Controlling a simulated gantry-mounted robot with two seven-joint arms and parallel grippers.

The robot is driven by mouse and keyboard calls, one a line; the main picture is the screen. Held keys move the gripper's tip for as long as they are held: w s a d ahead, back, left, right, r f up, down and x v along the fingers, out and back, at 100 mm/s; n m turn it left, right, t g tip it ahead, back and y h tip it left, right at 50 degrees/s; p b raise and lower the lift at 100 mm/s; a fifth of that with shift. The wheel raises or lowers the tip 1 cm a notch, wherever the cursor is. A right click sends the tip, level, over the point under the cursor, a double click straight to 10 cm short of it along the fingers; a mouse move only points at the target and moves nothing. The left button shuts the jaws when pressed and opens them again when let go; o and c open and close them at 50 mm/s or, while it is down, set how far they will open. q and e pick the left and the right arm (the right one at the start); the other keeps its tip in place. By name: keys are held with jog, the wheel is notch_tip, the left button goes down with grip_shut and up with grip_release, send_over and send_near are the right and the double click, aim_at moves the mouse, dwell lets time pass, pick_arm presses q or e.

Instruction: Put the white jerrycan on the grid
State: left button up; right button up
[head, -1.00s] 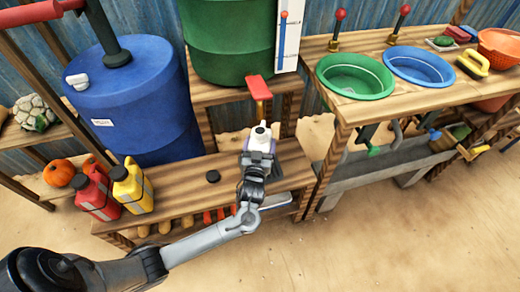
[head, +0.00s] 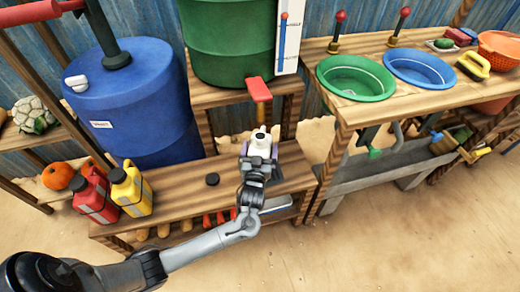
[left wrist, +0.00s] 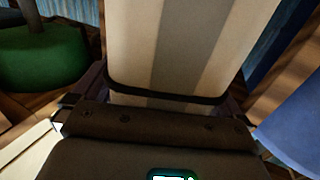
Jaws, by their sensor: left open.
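The white jerrycan (head: 260,145) with a dark cap stands under the red tap of the green barrel, at the bench top's right part. My left gripper (head: 258,158) reaches it from the front, its jaws open with the jerrycan between them. In the left wrist view the jerrycan's pale striped body (left wrist: 185,45) with a dark band low down fills the space between the fingers of my left gripper (left wrist: 160,100). Whether a finger touches it, I cannot tell. My right gripper is not in view.
A red jerrycan (head: 93,192) and a yellow jerrycan (head: 130,190) stand at the bench's left end. A black disc (head: 212,179) lies between them and my gripper. A blue barrel (head: 135,110) and the green barrel (head: 228,45) stand behind. The right table holds basins (head: 355,78).

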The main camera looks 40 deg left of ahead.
pick_arm(q)
jog(key=shift+s+d+r, duration=0.1)
jog(key=shift+s+d, duration=0.15)
jog(key=shift+s, duration=0.1)
jog(key=s+d+f+m+g+h+p, duration=0.2)
jog(key=s+d+g+h, duration=0.15)
jog(key=s+d, duration=0.4)
jog(key=s+d+f+m+g+h+p, duration=0.25)
jog(key=s+d+h, duration=0.3)
jog(key=s, duration=0.35)
jog(key=s+r+m+g, duration=0.2)
jog(key=s, duration=0.4)
jog(key=s+d+r+m+g, duration=0.1)
jog(key=s+r+m+g, duration=0.1)
jog(key=s, duration=0.5)
jog(key=shift+s+r+g+h, duration=0.25)
jog(key=shift+g+h, duration=0.15)
jog(key=shift+g, duration=0.4)
jog(key=shift+r, duration=0.1)
